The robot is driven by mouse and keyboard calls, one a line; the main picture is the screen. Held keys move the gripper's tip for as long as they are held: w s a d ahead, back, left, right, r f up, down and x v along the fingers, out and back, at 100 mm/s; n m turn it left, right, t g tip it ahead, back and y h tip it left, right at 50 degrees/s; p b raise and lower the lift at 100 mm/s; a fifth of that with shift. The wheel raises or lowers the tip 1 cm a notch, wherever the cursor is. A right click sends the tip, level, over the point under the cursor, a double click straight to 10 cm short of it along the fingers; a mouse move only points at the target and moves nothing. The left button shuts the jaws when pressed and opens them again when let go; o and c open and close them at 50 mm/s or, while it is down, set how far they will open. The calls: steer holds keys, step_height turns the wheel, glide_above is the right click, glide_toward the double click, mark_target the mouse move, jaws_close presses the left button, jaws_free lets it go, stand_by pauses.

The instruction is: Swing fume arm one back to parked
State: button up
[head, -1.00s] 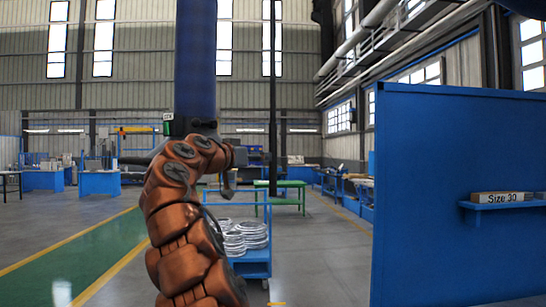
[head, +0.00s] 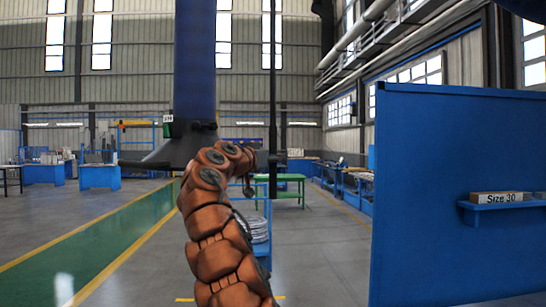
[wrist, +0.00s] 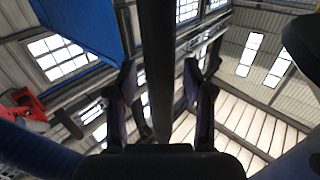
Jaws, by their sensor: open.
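A thick dark blue tube (head: 195,60) hangs from above in the head view and ends in a dark hood (head: 178,147) with a flat edge reaching left. A small tag sits at its lower end; I cannot tell if it names fume arm one. A thin dark pole (head: 272,90) hangs just right of the tube. My gripper (wrist: 160,76) is open in the wrist view, one finger on each side of a dark bar (wrist: 157,40), which looks like that pole. I see no clear contact. In the head view my gripper is small and dark beside the pole.
A blue cart (head: 262,264) with coils is partly hidden behind my arm. A green table (head: 290,178) stands farther back. The floor at left, with its green lane, is clear.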

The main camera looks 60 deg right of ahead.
steer(key=shift+c, duration=0.5)
jaws_close()
